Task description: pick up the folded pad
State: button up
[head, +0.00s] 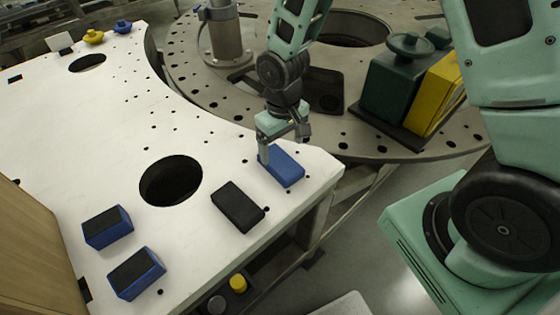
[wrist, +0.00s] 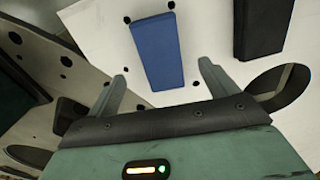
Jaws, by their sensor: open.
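A flat blue block (head: 284,167), which I take to be the folded pad, lies on the white plate (head: 120,130) near its right corner. It also shows in the wrist view (wrist: 157,48), ahead of the fingers. My gripper (head: 283,147) is open and empty, just above and behind the blue pad in the head view. In the wrist view my gripper's two fingers (wrist: 162,76) are spread wider than the pad, with its near end lying between them. I cannot tell how high the fingertips are above it.
A black block (head: 238,206) lies close to the pad. Two blue blocks with black tops (head: 107,227) (head: 136,274) are further left. A large round hole (head: 171,181) opens in the plate. Dark green (head: 392,85) and yellow (head: 436,92) cases stand on the round turret plate.

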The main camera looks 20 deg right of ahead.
aim_at(280, 160)
jog(key=shift+w+a+f+p, duration=0.15)
jog(key=shift+f+p, duration=0.5)
jog(key=shift+f, duration=0.75)
jog(key=shift+w+d+f+p, duration=0.1)
jog(key=shift+w+f+p, duration=0.15)
jog(key=shift+f+p, duration=0.75)
jog(key=shift+f+b, duration=0.35)
jog(key=c, duration=1.1)
